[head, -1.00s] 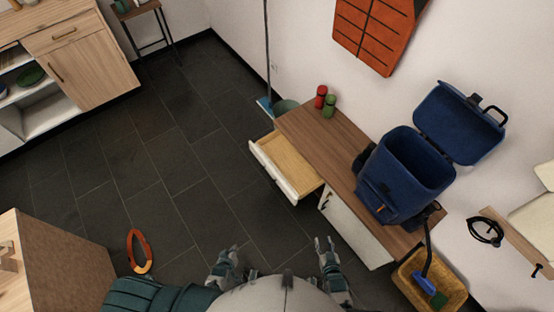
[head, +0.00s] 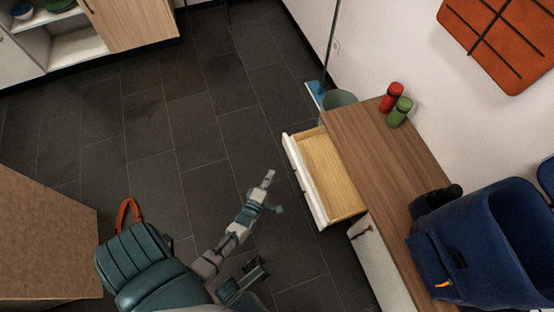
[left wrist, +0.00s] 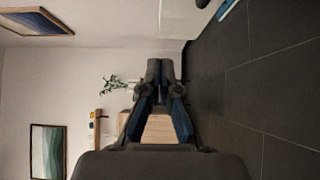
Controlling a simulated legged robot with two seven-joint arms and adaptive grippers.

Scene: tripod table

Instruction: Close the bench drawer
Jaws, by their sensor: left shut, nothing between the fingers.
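The bench drawer (head: 330,172) is pulled open from the wooden-topped bench (head: 378,140). It has a white front (head: 304,182) and a bare light-wood inside, and juts left over the floor. My left gripper (head: 268,178) is shut and empty, left of the drawer front with a gap between them. In the left wrist view, its closed fingers (left wrist: 160,75) point ahead, and I cannot make out the drawer there. A grey gripper-like part (head: 252,272) shows at the bottom of the head view; I cannot tell whether it is my right gripper.
A blue cooler-like bag (head: 480,245) and red (head: 391,97) and green (head: 399,111) containers stand on the bench. A bin (head: 339,97) is at its far end. A brown box-like unit (head: 45,240) stands at left.

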